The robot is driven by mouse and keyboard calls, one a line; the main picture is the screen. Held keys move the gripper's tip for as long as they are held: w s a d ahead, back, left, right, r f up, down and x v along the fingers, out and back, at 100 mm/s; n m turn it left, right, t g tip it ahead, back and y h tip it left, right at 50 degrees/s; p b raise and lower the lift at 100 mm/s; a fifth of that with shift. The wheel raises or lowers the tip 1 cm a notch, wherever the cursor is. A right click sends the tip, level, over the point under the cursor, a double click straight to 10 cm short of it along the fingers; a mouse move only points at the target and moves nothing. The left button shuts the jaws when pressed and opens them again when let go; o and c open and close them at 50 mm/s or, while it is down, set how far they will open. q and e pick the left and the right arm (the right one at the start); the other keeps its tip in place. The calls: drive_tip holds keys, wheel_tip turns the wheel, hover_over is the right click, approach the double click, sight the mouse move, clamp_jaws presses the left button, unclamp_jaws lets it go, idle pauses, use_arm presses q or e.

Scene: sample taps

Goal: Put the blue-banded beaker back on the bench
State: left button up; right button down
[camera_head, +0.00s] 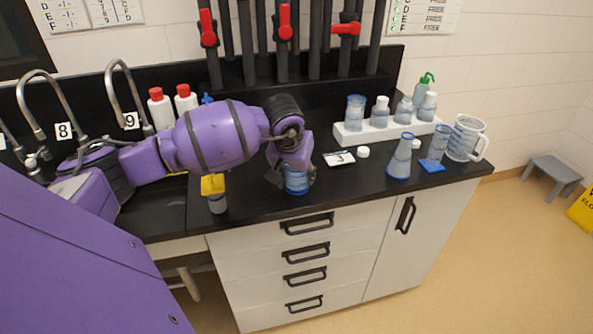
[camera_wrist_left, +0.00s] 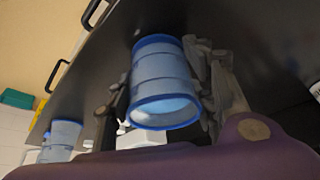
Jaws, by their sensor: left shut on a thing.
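The blue-banded beaker (camera_head: 297,183) is clear with blue bands and is near the front edge of the dark bench top (camera_head: 250,200). My left gripper (camera_head: 291,176) comes down over it from above and is shut on it, hiding its upper part in the head view. In the left wrist view the beaker (camera_wrist_left: 162,80) is between the two fingers (camera_wrist_left: 160,90), its far end against the dark bench surface. I cannot tell whether its base touches the bench or is slightly above it. My right gripper is not in view.
A yellow-topped container (camera_head: 216,193) stands left of the beaker. To the right are a label card (camera_head: 339,158), a conical flask (camera_head: 400,160), a cylinder on a blue base (camera_head: 436,152), a jug (camera_head: 465,140) and a white rack (camera_head: 385,133). Taps and a sink are at left.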

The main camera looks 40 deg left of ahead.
use_arm(q)
drive_tip(key=shift+f, duration=0.1)
drive_tip(key=o, duration=1.1)
drive_tip(key=shift+f, duration=0.15)
drive_tip(key=shift+c, duration=0.2)
drive_tip(key=o, duration=0.4)
